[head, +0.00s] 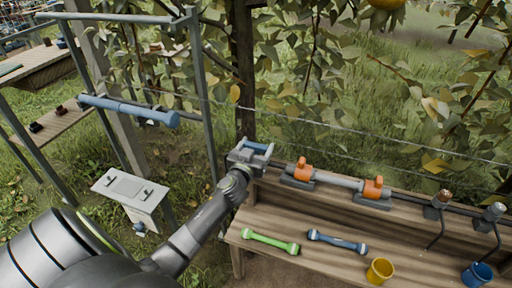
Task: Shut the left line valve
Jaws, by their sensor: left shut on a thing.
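My left arm comes in from the lower left. Its gripper (250,157) is at the left end of the pipe line above the bench and is shut on a blue handle (257,146), which seems to be that of the left line valve. The gripper hides most of the valve's body, so I cannot tell how far the handle is turned. The grey pipe (340,180) runs right from there between two orange fittings (303,170) and (373,188). My right gripper is not in view.
The wooden bench (325,268) bears a green-ended bar (270,242), a blue bar (337,241), a yellow cup (380,270) and a blue cup (477,274). Two taps (438,204) and (492,214) stand at right. A metal frame (203,95) and wire (370,138) are near my arm.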

